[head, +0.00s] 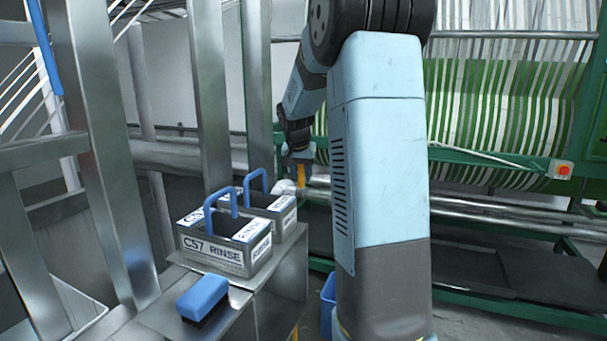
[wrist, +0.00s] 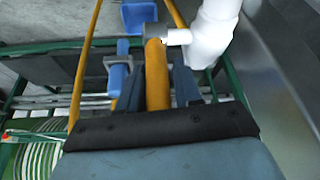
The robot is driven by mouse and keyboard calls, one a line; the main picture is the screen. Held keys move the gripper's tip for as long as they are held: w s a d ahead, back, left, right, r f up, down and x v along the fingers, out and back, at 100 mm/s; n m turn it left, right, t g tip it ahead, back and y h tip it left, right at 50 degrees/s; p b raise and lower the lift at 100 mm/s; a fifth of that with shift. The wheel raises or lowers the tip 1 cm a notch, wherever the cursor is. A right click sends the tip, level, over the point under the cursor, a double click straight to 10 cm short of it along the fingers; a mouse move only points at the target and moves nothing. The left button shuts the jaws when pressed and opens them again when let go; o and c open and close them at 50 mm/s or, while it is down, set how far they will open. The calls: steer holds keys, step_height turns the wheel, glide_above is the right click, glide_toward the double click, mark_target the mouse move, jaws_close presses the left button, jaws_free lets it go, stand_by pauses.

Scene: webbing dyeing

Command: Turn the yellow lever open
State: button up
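The yellow lever (wrist: 157,75) runs between the two fingers of my gripper (wrist: 158,88) in the wrist view. The fingers lie close along both its sides with no clear gap, so my gripper looks shut on it. The lever's far end meets a grey valve fitting (wrist: 154,32), which joins a white pipe (wrist: 213,28) on the right. In the head view, my gripper (head: 300,155) is behind the rinse boxes, and a bit of the yellow lever (head: 300,173) shows below it. The lever's near end is hidden by my gripper.
Two grey boxes with blue handles, the front one labelled C57 RINSE (head: 215,255), stand on a metal shelf (head: 285,275). A blue brush (head: 203,297) lies in front. A blue bucket (head: 328,300) is below. Green-framed machinery with webbing (head: 500,120) stands behind.

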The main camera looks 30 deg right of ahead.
steer(key=shift+c, duration=0.4)
jaws_close()
